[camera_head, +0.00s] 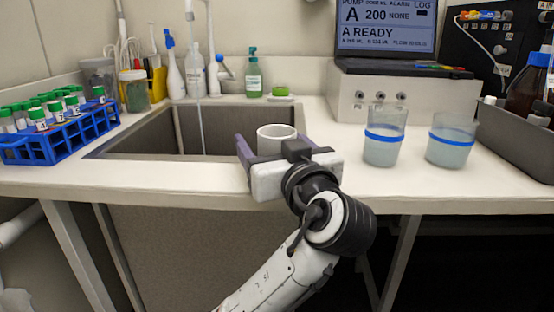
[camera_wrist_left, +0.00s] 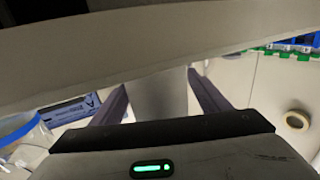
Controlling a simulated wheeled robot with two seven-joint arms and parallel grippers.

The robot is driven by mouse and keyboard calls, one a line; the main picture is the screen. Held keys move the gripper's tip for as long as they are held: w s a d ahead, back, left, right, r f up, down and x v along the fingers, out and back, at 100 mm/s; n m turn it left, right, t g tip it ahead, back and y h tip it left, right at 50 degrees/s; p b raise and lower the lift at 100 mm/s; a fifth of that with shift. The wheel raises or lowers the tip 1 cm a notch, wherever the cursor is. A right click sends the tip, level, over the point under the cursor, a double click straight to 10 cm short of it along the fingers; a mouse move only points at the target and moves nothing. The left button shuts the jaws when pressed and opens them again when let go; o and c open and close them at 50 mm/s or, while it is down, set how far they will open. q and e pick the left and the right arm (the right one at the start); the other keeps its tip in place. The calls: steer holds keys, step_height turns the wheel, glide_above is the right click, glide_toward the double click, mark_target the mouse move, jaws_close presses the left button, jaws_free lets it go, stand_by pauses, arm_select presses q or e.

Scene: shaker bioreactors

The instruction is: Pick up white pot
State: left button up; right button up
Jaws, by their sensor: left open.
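The white pot (camera_head: 277,134) is a small, open-topped cylinder at the front edge of the sink, and the gripper hides its lower part. My left gripper (camera_head: 273,147) comes up from below, with one purple finger on either side of the pot. In the left wrist view, the white pot (camera_wrist_left: 160,93) shows between the two fingers of my left gripper (camera_wrist_left: 162,95). The gripper is open, with a gap visible beside the pot. I cannot tell whether either finger touches it. My right gripper is in neither view.
A sink (camera_head: 130,145) lies behind and left of the pot. A blue rack (camera_head: 62,140) of green-capped tubes stands at left. Two blue-banded beakers (camera_head: 383,150) (camera_head: 450,155) stand close on the right, with a grey tray (camera_head: 515,140) beyond. A white box (camera_head: 350,93) carries a laptop behind.

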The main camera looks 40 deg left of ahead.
arm_select(q)
steer(key=c, duration=1.2)
